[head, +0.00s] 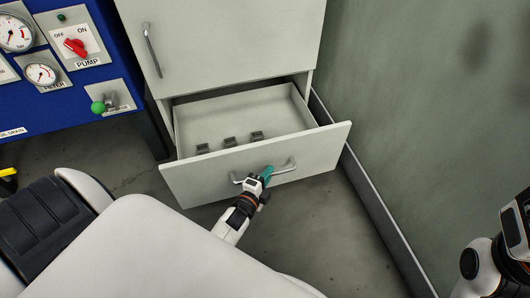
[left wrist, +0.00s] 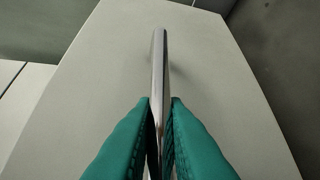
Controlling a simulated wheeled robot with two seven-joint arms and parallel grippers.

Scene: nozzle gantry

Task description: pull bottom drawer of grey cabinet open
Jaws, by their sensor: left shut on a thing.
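The grey cabinet (head: 225,45) stands at the top middle of the head view. Its bottom drawer (head: 215,174) is pulled out, and its inside shows from above. The drawer's bar handle (head: 289,166) is on its front face. In the left wrist view, the two green fingers (left wrist: 160,125) are shut on the metal handle (left wrist: 159,50), one on each side. My right arm shows at the right edge of the head view, and its fingers are not in view.
Several small dark grey blocks (head: 230,142) lie in the drawer. The cabinet's upper front has a vertical handle (head: 152,50) and is closed. A blue panel (head: 60,100) with gauges and a red switch stands at the left. A green wall (head: 420,100) is close at the right.

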